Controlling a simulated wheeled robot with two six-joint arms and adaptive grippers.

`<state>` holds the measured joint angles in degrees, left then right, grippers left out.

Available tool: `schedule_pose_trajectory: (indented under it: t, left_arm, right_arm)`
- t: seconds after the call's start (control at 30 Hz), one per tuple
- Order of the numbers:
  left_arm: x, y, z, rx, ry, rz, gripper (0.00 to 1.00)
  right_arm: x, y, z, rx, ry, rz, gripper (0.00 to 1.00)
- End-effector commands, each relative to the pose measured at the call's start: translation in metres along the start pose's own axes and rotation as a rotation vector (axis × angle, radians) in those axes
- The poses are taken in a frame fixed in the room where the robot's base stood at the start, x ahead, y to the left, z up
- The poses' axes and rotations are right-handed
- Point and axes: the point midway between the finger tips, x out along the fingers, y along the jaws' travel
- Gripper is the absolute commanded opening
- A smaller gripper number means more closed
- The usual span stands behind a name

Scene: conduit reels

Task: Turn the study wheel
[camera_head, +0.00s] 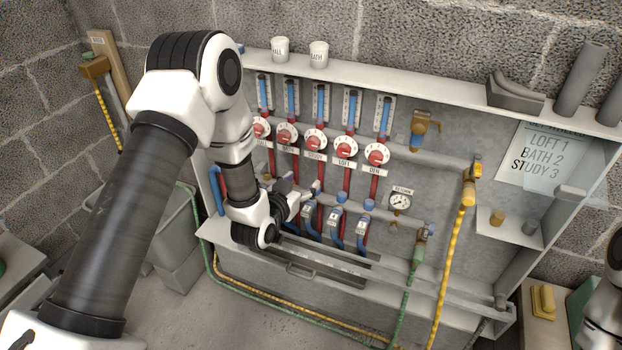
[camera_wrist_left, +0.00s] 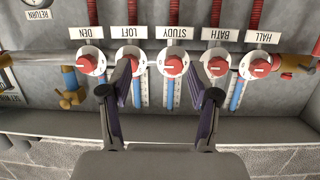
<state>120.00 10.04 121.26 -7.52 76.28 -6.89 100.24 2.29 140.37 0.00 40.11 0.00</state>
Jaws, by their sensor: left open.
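The study wheel (camera_head: 315,142) is the middle red knob on a white dial, in a row of several on the grey panel. In the left wrist view, which is upside down, the study wheel (camera_wrist_left: 173,63) sits under its STUDY label (camera_wrist_left: 175,34). My left gripper (camera_head: 314,188) is below the wheel row in the head view. In the wrist view its open fingers (camera_wrist_left: 168,72) frame the study wheel, one on each side, overlapping the loft wheel (camera_wrist_left: 129,60) and bath wheel (camera_wrist_left: 217,63). The fingers appear empty; contact cannot be told.
The hall (camera_head: 260,128) and den (camera_head: 376,154) wheels end the row. Blue-handled valves (camera_head: 335,217) and a return gauge (camera_head: 400,202) lie below. A card (camera_head: 541,155) reads LOFT 1, BATH 2, STUDY 3. A shelf (camera_head: 418,91) with cups runs above.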

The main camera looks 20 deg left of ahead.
Motion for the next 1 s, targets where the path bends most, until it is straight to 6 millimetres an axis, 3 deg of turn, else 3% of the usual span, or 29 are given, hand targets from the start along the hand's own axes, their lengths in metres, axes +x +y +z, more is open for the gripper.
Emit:
schedule_pose_trajectory:
  t: [0.03,0.1,0.2,0.4,0.8,1.0]
  left_arm:
    - [0.021,-0.007,0.014,-0.007,0.082,-0.013,0.62]
    - [0.032,-0.015,-0.001,-0.016,0.163,-0.026,0.62]
    - [0.036,-0.022,-0.015,-0.028,0.227,-0.039,0.62]
    - [0.039,-0.024,-0.035,-0.031,0.262,-0.041,0.62]
    - [0.103,-0.027,-0.05,-0.03,0.256,-0.04,0.62]
    - [0.109,-0.027,-0.052,-0.032,0.255,-0.04,0.62]
  right_arm:
    - [0.054,0.0,0.0,0.0,0.0,0.0,0.77]
    - [0.082,0.001,0.0,0.0,-0.001,0.0,0.77]
    - [0.106,0.001,0.0,0.0,0.0,0.0,0.77]
    - [0.109,0.001,0.0,0.0,0.001,0.0,0.77]
    - [0.11,0.001,0.0,0.0,0.0,0.0,0.77]
    - [0.11,0.001,0.0,0.0,0.0,0.0,0.77]
